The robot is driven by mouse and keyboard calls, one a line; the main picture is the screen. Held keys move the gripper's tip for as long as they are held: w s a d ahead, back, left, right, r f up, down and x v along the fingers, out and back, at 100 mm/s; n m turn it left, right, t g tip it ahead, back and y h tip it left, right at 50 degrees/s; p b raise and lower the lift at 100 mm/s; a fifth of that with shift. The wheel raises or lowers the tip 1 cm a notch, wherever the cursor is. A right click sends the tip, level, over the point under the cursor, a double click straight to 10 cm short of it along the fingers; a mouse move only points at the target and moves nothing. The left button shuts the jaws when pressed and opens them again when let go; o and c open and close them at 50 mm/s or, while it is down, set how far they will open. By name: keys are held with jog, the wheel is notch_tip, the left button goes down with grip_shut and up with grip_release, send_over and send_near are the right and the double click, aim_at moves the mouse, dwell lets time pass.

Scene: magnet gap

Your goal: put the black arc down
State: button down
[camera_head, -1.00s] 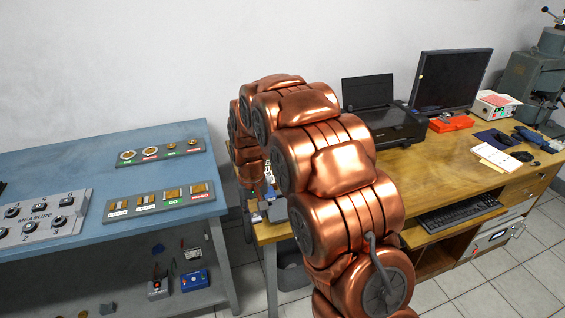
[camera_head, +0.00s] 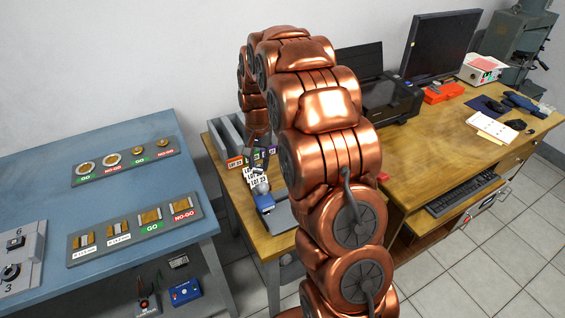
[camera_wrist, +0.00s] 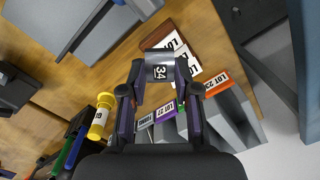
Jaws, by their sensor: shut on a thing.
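My gripper (camera_wrist: 160,92) is shut on a curved grey piece with a black "34" label, which I take to be the black arc (camera_wrist: 159,57). In the wrist view the arc sits between the two fingertips, above the wooden desk (camera_wrist: 108,70) and beside lot cards. Whether it touches the desk I cannot tell. In the head view my gripper (camera_head: 257,165) is over the left end of the desk (camera_head: 235,182), partly hidden by my arm, and the arc cannot be made out.
Grey bins (camera_head: 226,138) with coloured lot labels stand close by, also in the wrist view (camera_wrist: 234,112). White lot cards (camera_wrist: 186,62) lie near the arc. A yellow cylinder (camera_wrist: 99,118) and a grey plate (camera_wrist: 68,22) are left. A blue bench (camera_head: 120,150) holds gauge boards.

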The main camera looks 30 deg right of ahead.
jog(key=s+d+m, duration=0.4)
jog(key=d+m, duration=0.7)
jog(key=d, duration=0.5)
jog(key=shift+y, duration=0.3)
jog(key=shift+f+p, duration=0.9)
jog(key=shift+f, duration=4.3)
jog(key=shift+f, duration=0.2)
jog(key=c, duration=0.8)
grip_release()
jog(key=shift+r, duration=0.1)
jog(key=shift+c, duration=0.2)
jog(key=shift+r, duration=0.1)
